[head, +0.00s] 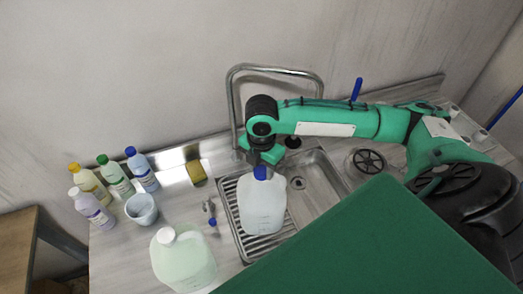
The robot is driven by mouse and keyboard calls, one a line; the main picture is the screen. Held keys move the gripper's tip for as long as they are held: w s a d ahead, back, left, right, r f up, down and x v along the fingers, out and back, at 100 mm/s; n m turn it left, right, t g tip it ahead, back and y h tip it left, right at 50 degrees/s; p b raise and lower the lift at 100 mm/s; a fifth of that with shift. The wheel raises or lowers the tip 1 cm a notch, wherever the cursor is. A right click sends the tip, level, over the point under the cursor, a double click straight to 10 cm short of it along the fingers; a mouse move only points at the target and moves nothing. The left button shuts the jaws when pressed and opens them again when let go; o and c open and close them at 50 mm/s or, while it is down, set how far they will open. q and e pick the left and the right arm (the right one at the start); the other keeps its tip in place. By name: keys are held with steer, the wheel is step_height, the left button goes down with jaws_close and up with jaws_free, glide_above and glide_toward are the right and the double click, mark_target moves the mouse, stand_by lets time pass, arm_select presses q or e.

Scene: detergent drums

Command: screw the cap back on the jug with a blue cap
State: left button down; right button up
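The translucent white jug (262,211) stands on the sink's ribbed drainer in the head view. A blue cap (261,173) shows at the top of the jug, at its mouth; whether it is seated or threaded cannot be told. My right gripper (264,161) points down from the end of the green arm, directly over the blue cap and right at it. Its fingers are small and dark here, so whether they grip the cap is unclear. My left gripper is not in view.
A pale green jug with a white cap (184,262) stands at front left. Several bottles (142,172) and a white tub (141,210) stand further left. The faucet (234,95) arches behind my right gripper. The sink basin (318,180) is right of the jug.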

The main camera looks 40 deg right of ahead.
steer(key=shift+f, duration=0.1)
stand_by(0.4)
steer(key=m, duration=0.3)
steer(key=shift+m, duration=1.4)
steer(key=shift+f+m, duration=0.1)
steer(key=shift+m, duration=1.1)
steer(key=m, duration=0.3)
steer(key=shift+m, duration=0.3)
